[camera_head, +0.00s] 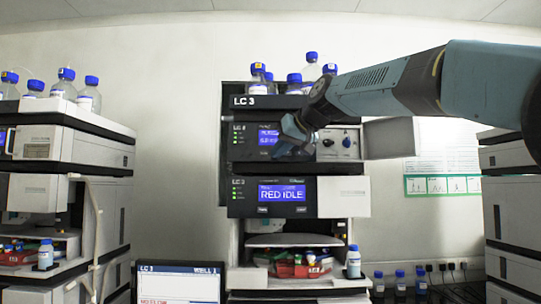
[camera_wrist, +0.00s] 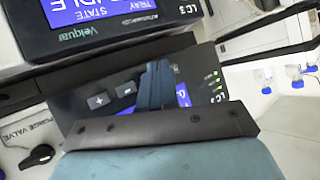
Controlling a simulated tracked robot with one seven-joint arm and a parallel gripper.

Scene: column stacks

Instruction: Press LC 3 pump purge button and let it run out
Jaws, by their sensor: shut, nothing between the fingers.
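The LC 3 pump module (camera_head: 240,140) is the upper unit of the middle stack, with a blue display (camera_head: 268,131) partly covered by my gripper. In the wrist view, my closed fingers (camera_wrist: 154,84) lie over the panel, beside plus (camera_wrist: 97,101) and minus (camera_wrist: 127,89) buttons. They hide part of the display (camera_wrist: 183,96). I cannot tell whether the fingertips touch the panel. No button labelled purge is readable. A black purge valve knob (camera_wrist: 37,156) shows at left.
Below the pump, another LC 3 module has a display (camera_head: 282,194) reading "RED IDLE". Bottles (camera_head: 294,82) stand on top of the stack. A monitor (camera_head: 179,283) is low at front left. Other stacks stand at left (camera_head: 70,150) and right (camera_head: 510,210).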

